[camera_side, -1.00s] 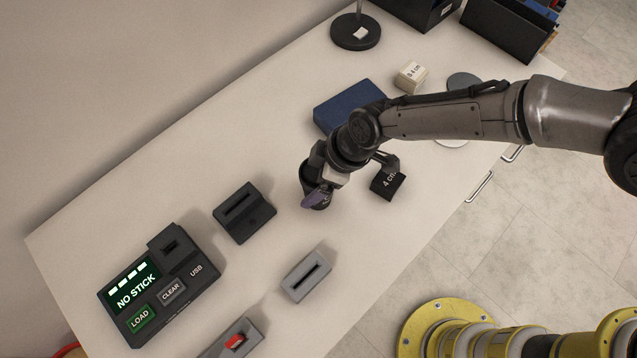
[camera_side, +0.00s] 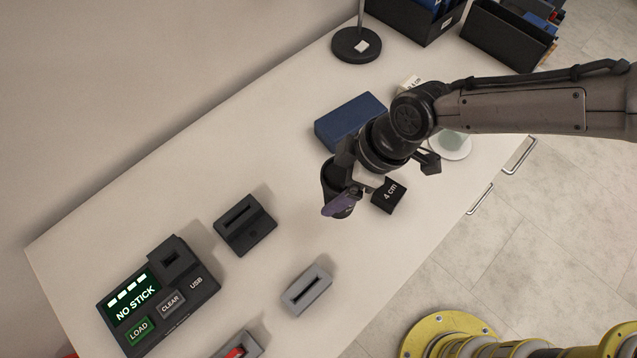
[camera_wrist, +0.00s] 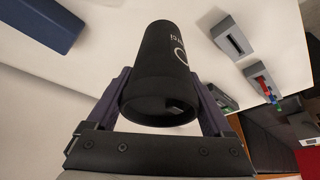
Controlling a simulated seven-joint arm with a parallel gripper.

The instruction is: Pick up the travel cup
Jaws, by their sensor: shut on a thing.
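The travel cup is a dark, nearly black cylinder with pale lettering. In the wrist view the cup (camera_wrist: 160,70) sits between the two purple-grey fingers of my gripper (camera_wrist: 160,100), which touch it on both sides. In the side view the cup (camera_side: 333,172) shows partly behind my gripper (camera_side: 343,203), which is shut on it. The cup appears to be held above the white table, though the exact gap under it is hard to tell.
A black block marked 4 cm (camera_side: 389,196) is close to the right of my gripper. A blue box (camera_side: 350,121) lies behind. The NO STICK device (camera_side: 160,290), a dark slotted holder (camera_side: 245,224) and a grey slotted holder (camera_side: 307,290) stand toward the front left.

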